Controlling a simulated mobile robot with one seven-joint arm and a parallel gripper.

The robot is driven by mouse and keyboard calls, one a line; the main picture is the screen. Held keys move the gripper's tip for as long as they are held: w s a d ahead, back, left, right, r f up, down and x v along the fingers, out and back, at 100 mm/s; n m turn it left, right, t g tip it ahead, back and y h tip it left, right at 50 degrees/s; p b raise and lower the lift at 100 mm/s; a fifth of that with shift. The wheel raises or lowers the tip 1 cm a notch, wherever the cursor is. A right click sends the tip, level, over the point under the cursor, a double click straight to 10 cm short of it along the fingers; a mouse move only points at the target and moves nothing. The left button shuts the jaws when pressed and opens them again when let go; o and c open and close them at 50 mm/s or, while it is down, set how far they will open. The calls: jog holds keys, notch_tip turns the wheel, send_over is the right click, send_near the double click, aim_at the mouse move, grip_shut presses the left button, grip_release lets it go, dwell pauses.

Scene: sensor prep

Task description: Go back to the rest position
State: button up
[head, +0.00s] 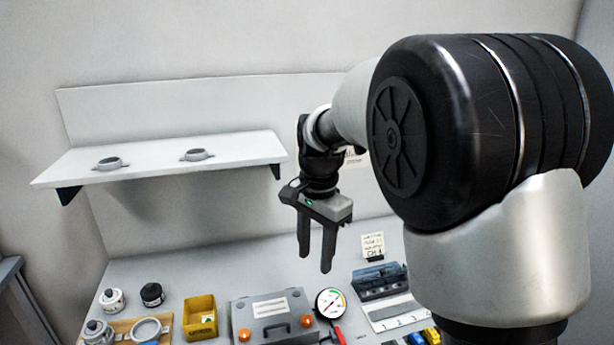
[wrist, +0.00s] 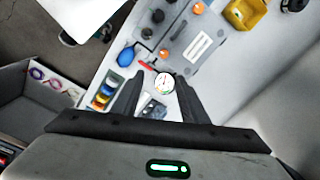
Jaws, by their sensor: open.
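My gripper (head: 315,262) hangs above the worktable (head: 222,278), fingers pointing down. Its two fingers are apart with nothing between them. In the wrist view my gripper (wrist: 160,98) also shows spread and empty, with a round dial gauge (wrist: 165,83) visible below, past the fingertips. In the head view the gauge (head: 331,303) stands to the right of the grey case, below the gripper. My arm covers the right side of the head view and hides part of the table there.
A white shelf (head: 165,162) with two ring holders is on the back wall, left of my gripper. On the table are a grey case (head: 271,318), a yellow bin (head: 199,318), a dark rack (head: 379,281), a small card (head: 372,246) and a black-topped jar (head: 152,294).

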jog(key=s+d+r+n+t+p, duration=0.2)
jog(key=s+d+r+n, duration=0.2)
jog(key=s, duration=0.7)
jog(key=s+d+r+n+t+p, duration=0.3)
jog(key=s+d+r+n, duration=0.2)
jog(key=s+d+r, duration=0.3)
jog(key=s, duration=0.3)
jog(key=shift+s+d, duration=0.15)
jog(key=shift+d, duration=0.05)
